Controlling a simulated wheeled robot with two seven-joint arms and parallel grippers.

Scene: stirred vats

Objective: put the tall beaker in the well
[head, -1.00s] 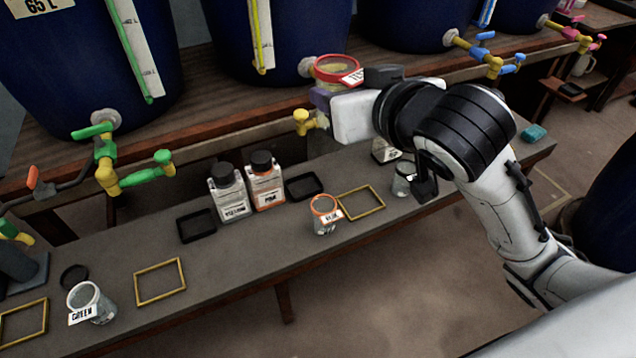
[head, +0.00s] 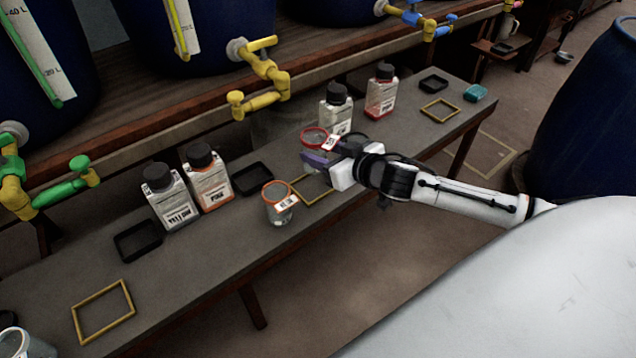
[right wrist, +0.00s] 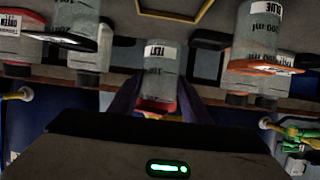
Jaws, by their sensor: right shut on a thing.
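The tall beaker (head: 315,138), clear with a red rim and a white label, is held by my right gripper (head: 322,158), whose purple fingers are shut on it. It is over the bench, just behind the yellow frame (head: 299,201); whether its base touches the bench cannot be told. The right wrist view shows the beaker (right wrist: 160,72) between the fingers, upside down in the picture. No well is marked; black square trays lie on the bench at the left (head: 137,257), middle (head: 253,190) and far right (head: 433,85). My left gripper is out of view.
An orange-rimmed beaker (head: 279,213) stands close in front left of the held one. Bottles (head: 212,188) stand left, and more (head: 381,100) stand behind my gripper. A yellow tap (head: 262,75) overhangs the bench. Bare bench lies between the left frame and the trays.

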